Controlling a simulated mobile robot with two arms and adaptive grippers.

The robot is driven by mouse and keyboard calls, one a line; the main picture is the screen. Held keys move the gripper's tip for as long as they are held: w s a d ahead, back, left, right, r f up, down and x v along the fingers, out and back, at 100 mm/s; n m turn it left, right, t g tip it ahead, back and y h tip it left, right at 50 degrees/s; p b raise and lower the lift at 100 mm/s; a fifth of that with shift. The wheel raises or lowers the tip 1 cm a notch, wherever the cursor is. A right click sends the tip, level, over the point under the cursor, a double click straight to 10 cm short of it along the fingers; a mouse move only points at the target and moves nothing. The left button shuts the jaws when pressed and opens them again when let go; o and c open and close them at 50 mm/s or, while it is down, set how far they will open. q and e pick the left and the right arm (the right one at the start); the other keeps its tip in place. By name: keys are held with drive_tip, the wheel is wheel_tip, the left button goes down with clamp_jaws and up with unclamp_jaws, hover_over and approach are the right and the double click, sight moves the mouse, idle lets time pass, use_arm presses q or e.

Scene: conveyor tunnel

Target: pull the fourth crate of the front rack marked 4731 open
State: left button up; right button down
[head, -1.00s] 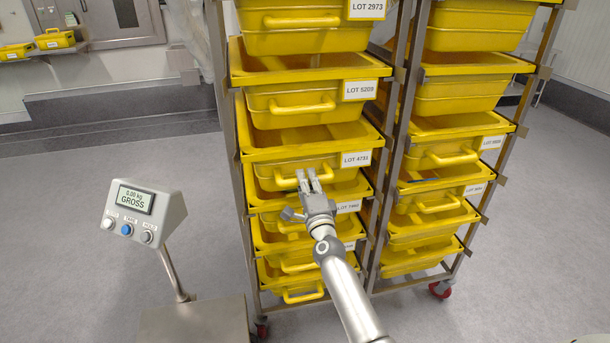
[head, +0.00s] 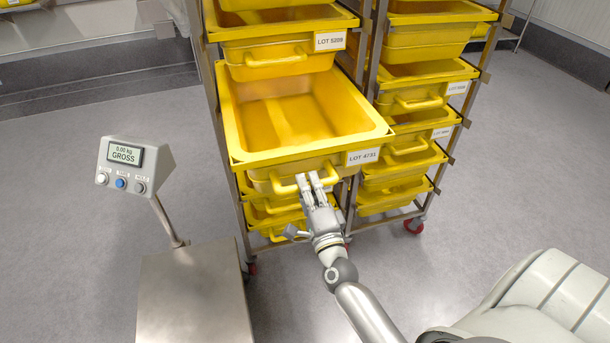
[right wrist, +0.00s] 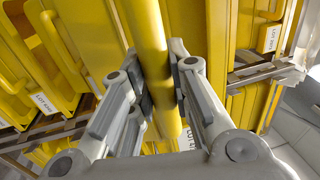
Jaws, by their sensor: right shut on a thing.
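The yellow crate marked LOT 4731 (head: 235,130) is slid well out of the front rack toward me, and its empty inside shows from above. Its label (head: 362,157) is on the front rim at the right. My right gripper (head: 310,180) is shut on the crate's front handle (head: 282,186). In the right wrist view the two fingers (right wrist: 160,90) stand on either side of the yellow handle bar (right wrist: 149,45). My left gripper is not in view.
The crate marked LOT 5209 (head: 265,65) sits above in the same rack (head: 208,75). A second column of yellow crates (head: 425,75) stands to the right. A scale with a display (head: 125,153) and steel platform (head: 192,295) stands at the left. Grey floor lies open around.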

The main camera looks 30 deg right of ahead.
drive_tip(key=shift+s+a+f, duration=0.1)
drive_tip(key=shift+s+a, duration=0.05)
drive_tip(key=shift+s, duration=0.35)
drive_tip(key=c, duration=1.3)
unclamp_jaws()
drive_tip(key=v, duration=1.2)
drive_tip(key=s+a+f+n+g+y, duration=0.25)
drive_tip(key=f+n, duration=0.25)
drive_tip(key=f, duration=0.6)
drive_tip(key=s+a+f+n+g+y, duration=0.2)
drive_tip(key=f+n+g, duration=0.15)
drive_tip(key=f, duration=0.75)
drive_tip(key=s+a+f+n+g+y, duration=0.2)
drive_tip(key=f+n, duration=0.3)
drive_tip(key=f, duration=0.6)
drive_tip(key=s+d+f+n+g, duration=0.1)
drive_tip(key=s+f+n+g, duration=0.2)
drive_tip(key=s+f, duration=0.3)
drive_tip(key=s+d+f+n+g+h, duration=0.1)
drive_tip(key=s+f+n+g, duration=0.2)
drive_tip(key=s+f, duration=0.3)
drive_tip(key=s+d+f+n+g, duration=0.1)
drive_tip(key=s+f+n+g, duration=0.3)
drive_tip(key=s, duration=1)
drive_tip(key=shift+s+f+g, duration=0.2)
drive_tip(key=shift+f+g, duration=0.1)
drive_tip(key=shift+f, duration=0.95)
